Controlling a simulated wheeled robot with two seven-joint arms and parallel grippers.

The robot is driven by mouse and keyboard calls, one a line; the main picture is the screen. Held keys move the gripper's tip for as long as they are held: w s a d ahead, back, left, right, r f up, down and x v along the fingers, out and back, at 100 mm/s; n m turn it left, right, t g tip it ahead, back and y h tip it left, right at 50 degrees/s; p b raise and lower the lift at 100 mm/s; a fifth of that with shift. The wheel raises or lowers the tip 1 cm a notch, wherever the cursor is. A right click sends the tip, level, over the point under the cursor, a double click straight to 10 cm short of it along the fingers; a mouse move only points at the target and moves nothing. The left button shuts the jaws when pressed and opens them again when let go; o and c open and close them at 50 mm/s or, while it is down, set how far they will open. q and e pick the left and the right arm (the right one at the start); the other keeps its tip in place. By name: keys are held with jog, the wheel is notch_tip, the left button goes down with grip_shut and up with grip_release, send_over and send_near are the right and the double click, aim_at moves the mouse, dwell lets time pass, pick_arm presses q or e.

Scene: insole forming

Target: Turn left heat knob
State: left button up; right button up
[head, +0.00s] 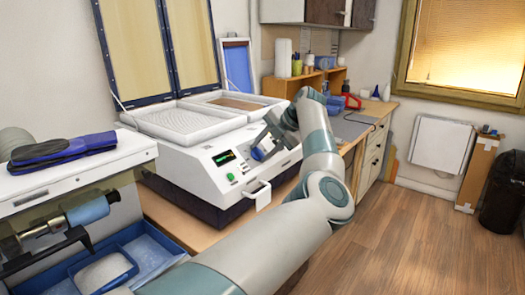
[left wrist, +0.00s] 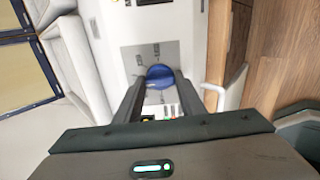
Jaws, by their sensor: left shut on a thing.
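The white forming machine (head: 215,165) has a front panel with a lit green display (head: 223,158) and a small green button. A blue round heat knob (left wrist: 160,74) sits on a grey panel plate in the left wrist view. My left gripper (head: 262,148) is at the front panel, to the right of the display. In the left wrist view its fingers (left wrist: 160,90) are on either side of the blue knob, shut on it. The gripper hides part of the panel in the head view, so I cannot tell the knob's turn angle. My right gripper is not in view.
The machine's tall framed lid (head: 160,50) stands open over two white trays (head: 195,122). A white handle (head: 258,193) sticks out low on the machine's front. A blue bin (head: 130,258) stands at lower left. The wooden floor (head: 425,235) at right is clear.

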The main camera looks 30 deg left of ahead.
pick_arm(q)
jog(key=n+b, duration=0.2)
jog(key=n, duration=0.4)
jog(key=shift+n, duration=0.4)
jog(key=n+b, duration=0.1)
jog(key=n, duration=0.7)
jog(key=shift+n, duration=1.3)
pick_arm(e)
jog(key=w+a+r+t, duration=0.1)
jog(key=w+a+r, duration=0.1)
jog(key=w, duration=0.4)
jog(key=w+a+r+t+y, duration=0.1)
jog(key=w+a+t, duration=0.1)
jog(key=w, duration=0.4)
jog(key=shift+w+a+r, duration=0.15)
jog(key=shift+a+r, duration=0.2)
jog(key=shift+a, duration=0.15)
pick_arm(q)
jog(key=o, duration=0.9)
jog(key=shift+o, duration=0.7)
